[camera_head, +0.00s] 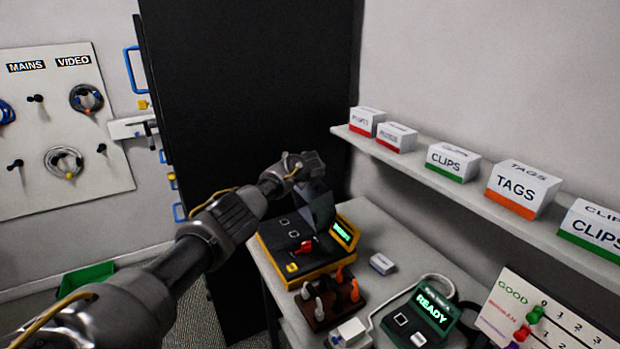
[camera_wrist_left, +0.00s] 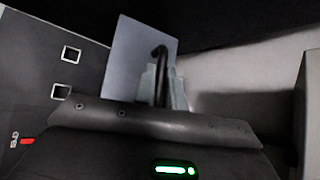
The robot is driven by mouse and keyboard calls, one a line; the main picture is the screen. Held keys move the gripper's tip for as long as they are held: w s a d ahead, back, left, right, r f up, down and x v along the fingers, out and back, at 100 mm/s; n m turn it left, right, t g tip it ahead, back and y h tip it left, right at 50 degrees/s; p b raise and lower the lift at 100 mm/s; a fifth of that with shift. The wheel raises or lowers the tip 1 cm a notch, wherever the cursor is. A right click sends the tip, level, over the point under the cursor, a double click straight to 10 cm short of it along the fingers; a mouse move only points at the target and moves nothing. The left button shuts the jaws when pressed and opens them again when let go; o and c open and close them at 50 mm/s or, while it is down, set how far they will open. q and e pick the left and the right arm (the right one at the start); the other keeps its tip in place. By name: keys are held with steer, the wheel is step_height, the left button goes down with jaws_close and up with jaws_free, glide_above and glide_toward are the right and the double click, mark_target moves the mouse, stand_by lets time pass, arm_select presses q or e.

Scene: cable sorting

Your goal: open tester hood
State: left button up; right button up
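The tester (camera_head: 283,240) is a black box with a yellow base and a lit green display, standing on the table's far left part. Its grey hood (camera_head: 319,205) stands raised and tilted up over the tester's far side. My left gripper (camera_head: 314,181) is at the hood's upper edge. In the left wrist view the hood (camera_wrist_left: 132,55) is a flat grey panel with a black hooked handle (camera_wrist_left: 161,62). The pale fingers of my left gripper (camera_wrist_left: 162,88) lie on either side of this handle with no clear gap. My right gripper is in no view.
A brown rack (camera_head: 318,316) of plugs stands in front of the tester, with a small white box (camera_head: 382,264) to its right. A green device (camera_head: 420,318) reads READY. A shelf (camera_head: 480,199) holds labelled boxes. A tall black panel (camera_head: 250,90) stands behind.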

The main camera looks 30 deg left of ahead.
arm_select(q)
steer(key=o, duration=0.4)
steer(key=shift+s, duration=0.1)
steer(key=b+v, duration=0.1)
steer(key=v, duration=0.9)
steer(key=shift+s+d+r, duration=0.2)
steer(key=shift+s+r, duration=0.05)
